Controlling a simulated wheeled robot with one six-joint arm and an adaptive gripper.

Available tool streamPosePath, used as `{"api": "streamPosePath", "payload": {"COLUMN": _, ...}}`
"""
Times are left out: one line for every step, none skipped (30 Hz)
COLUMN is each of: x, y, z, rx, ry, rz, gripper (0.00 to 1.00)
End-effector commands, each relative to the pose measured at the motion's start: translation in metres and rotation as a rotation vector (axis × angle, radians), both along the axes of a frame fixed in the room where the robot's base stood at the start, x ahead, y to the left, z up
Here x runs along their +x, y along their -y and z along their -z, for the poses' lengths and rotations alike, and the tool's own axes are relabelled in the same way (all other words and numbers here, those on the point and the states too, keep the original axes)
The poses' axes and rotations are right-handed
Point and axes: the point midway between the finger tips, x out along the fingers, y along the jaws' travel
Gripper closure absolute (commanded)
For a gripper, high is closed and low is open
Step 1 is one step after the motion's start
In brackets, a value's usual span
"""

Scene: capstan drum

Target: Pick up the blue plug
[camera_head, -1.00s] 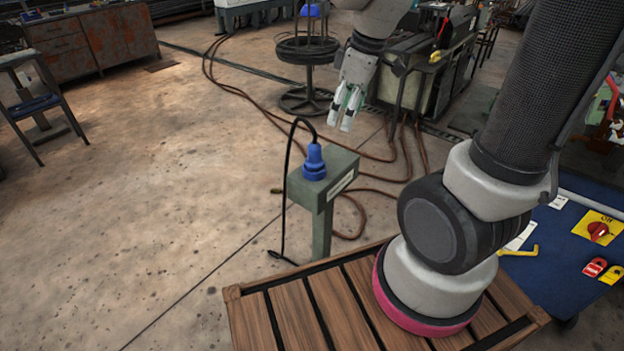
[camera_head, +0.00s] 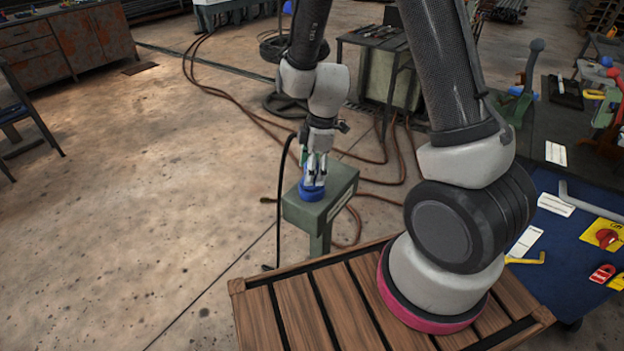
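The blue plug (camera_head: 312,194) stands upright on top of a grey-green metal post box (camera_head: 338,192). Its wide blue base shows, and its upper part is mostly hidden by my gripper. A black cable (camera_head: 281,195) arcs from behind the gripper down the left side of the post to the floor. My gripper (camera_head: 313,177) points down right over the plug, with its fingers on either side of the plug's upper body. I cannot tell whether the fingers press on it.
A slatted wooden platform (camera_head: 300,312) lies in front, under my arm's base. A blue board (camera_head: 565,250) with a red switch, tags and a yellow hook is at the right. Brown hoses (camera_head: 386,160) cross the floor behind the post.

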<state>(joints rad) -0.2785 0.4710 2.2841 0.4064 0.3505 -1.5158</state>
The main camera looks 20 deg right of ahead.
Motion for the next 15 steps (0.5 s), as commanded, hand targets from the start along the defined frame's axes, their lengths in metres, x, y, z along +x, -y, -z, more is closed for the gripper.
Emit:
{"api": "streamPosePath", "payload": {"x": 0.0002, "y": -0.0005, "z": 0.0035, "rx": 0.0, "ry": 0.0, "rz": 0.0, "gripper": 0.38}}
{"api": "streamPosePath", "payload": {"x": 0.0003, "y": -0.0007, "z": 0.0043, "rx": 0.0, "ry": 0.001, "rz": 0.0, "gripper": 0.38}}
{"api": "streamPosePath", "payload": {"x": 0.0004, "y": -0.0009, "z": 0.0049, "rx": 0.0, "ry": 0.002, "rz": 0.001, "gripper": 0.38}}
{"api": "streamPosePath", "payload": {"x": 0.0005, "y": -0.0009, "z": 0.0049, "rx": 0.0, "ry": 0.002, "rz": 0.001, "gripper": 0.38}}
{"api": "streamPosePath", "payload": {"x": 0.0005, "y": -0.0009, "z": 0.0048, "rx": 0.0, "ry": 0.002, "rz": 0.001, "gripper": 0.38}}
{"api": "streamPosePath", "payload": {"x": 0.0005, "y": -0.0008, "z": 0.0047, "rx": 0.0, "ry": 0.002, "rz": 0.001, "gripper": 0.38}}
{"api": "streamPosePath", "payload": {"x": 0.0005, "y": -0.0008, "z": 0.0046, "rx": 0.0, "ry": 0.002, "rz": 0.001, "gripper": 0.38}}
{"api": "streamPosePath", "payload": {"x": 0.0004, "y": -0.0008, "z": 0.0046, "rx": 0.0, "ry": 0.002, "rz": 0.001, "gripper": 0.38}}
{"api": "streamPosePath", "payload": {"x": 0.0004, "y": -0.0008, "z": 0.0045, "rx": 0.0, "ry": 0.002, "rz": 0.001, "gripper": 0.44}}
{"api": "streamPosePath", "payload": {"x": 0.0004, "y": -0.0008, "z": 0.0045, "rx": 0.0, "ry": 0.002, "rz": 0.001, "gripper": 0.49}}
{"api": "streamPosePath", "payload": {"x": 0.0004, "y": -0.0008, "z": 0.0045, "rx": 0.0, "ry": 0.002, "rz": 0.001, "gripper": 0.55}}
{"api": "streamPosePath", "payload": {"x": 0.0004, "y": -0.0008, "z": 0.0045, "rx": 0.0, "ry": 0.002, "rz": 0.001, "gripper": 0.62}}
{"api": "streamPosePath", "payload": {"x": 0.0004, "y": -0.0008, "z": 0.0044, "rx": 0.0, "ry": 0.002, "rz": 0.001, "gripper": 0.67}}
{"api": "streamPosePath", "payload": {"x": 0.0004, "y": -0.0008, "z": 0.0044, "rx": 0.0, "ry": 0.002, "rz": 0.001, "gripper": 0.73}}
{"api": "streamPosePath", "payload": {"x": 0.0004, "y": -0.0008, "z": 0.0044, "rx": 0.0, "ry": 0.002, "rz": 0.001, "gripper": 0.8}}
